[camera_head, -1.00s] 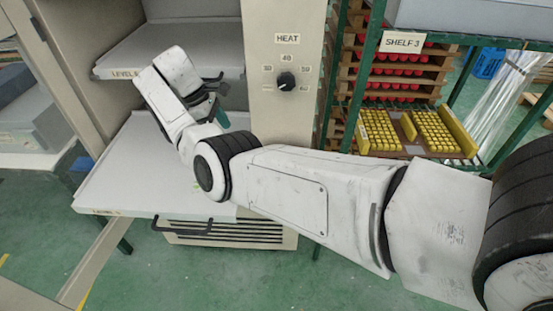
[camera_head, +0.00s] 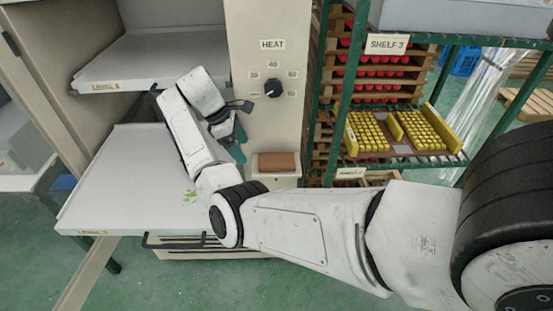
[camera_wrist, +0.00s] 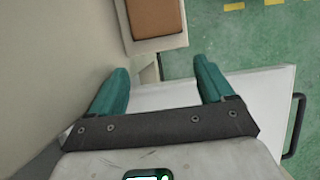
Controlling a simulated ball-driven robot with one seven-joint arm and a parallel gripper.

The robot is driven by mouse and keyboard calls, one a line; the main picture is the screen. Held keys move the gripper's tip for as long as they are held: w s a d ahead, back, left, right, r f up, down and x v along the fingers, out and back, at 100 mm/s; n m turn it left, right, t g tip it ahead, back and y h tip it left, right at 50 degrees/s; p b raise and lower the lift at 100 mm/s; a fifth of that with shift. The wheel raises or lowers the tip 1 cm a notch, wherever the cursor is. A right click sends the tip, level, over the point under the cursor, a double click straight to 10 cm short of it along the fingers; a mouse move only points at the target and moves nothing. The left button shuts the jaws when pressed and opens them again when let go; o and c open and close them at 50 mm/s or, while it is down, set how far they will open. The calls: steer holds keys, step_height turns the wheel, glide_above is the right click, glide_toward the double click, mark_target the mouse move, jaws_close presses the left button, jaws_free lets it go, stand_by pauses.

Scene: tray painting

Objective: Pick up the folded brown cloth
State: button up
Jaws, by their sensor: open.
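The folded brown cloth (camera_head: 278,162) lies on a small pale ledge (camera_head: 276,175) on the front of the cabinet, below the heat knob. In the wrist view the cloth (camera_wrist: 155,17) is at the top, partly cut off by the frame edge. My gripper (camera_head: 238,140) is just left of the cloth in the head view, above the pulled-out tray. In the wrist view my gripper (camera_wrist: 160,85) shows two teal fingers spread apart with nothing between them. The cloth lies beyond the fingertips and is not touched.
The pulled-out white tray (camera_head: 110,180) with green marks lies under my arm. The heat knob (camera_head: 273,88) is above the cloth. A green rack (camera_head: 338,110) with yellow and red parts stands to the right.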

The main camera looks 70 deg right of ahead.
steer(key=p, duration=0.1)
glide_above(281, 159)
steer(key=w, duration=0.2)
steer(key=shift+a, duration=0.45)
steer(key=x, duration=0.4)
steer(key=shift+s+f, duration=0.15)
steer(key=shift+f, duration=0.35)
steer(key=shift+f, duration=0.1)
steer(key=shift+c, duration=0.2)
steer(key=c, duration=0.7)
steer(key=shift+o, duration=0.2)
steer(key=shift+d, duration=0.1)
